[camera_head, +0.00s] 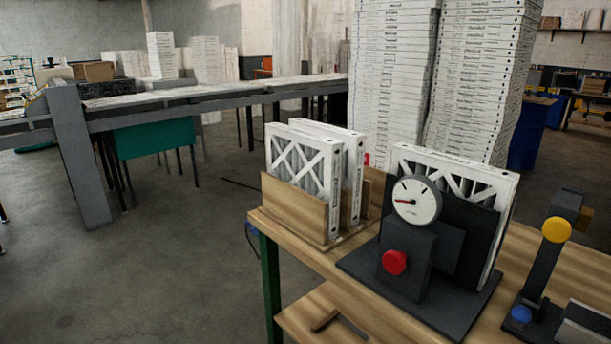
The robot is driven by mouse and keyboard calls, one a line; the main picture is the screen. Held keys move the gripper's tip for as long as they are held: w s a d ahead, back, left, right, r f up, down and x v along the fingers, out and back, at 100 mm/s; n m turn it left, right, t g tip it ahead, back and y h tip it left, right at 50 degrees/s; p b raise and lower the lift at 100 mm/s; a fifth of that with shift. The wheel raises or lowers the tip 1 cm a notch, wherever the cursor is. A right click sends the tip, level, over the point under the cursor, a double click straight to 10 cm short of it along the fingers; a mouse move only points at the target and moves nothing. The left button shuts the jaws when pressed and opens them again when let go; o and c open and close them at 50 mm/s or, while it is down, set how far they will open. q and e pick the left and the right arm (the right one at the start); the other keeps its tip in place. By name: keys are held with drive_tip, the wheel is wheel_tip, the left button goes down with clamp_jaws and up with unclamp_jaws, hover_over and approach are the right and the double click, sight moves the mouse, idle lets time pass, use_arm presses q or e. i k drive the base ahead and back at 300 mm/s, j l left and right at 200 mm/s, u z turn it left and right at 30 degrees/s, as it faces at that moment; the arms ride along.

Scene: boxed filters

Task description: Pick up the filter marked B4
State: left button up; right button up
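Two white-framed pleated filters stand upright in a wooden rack (292,211) on the workbench. The front filter (303,172) shows white diagonal struts, and the rear filter (353,165) is partly hidden behind it. Another white-framed filter (462,170) stands slightly tilted behind a black test fixture (406,252), which covers much of its face. Small dark marks show on the frame edges, but they are too small to read, so I cannot tell which filter is B4. Neither of my grippers is in view.
The fixture carries a round gauge (416,200) and a red knob (394,263). A dark stand with a yellow disc (557,230) is at the right. Tall stacks of white boxes (390,75) rise behind the bench. Open floor (160,270) lies to the left.

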sight(311, 162)
drive_tip(key=i+j+z, duration=0.1)
drive_tip(key=z, duration=0.7)
drive_tip(key=i+j+z, duration=0.1)
drive_tip(key=j+z, duration=1.05)
drive_tip(key=j, duration=0.8)
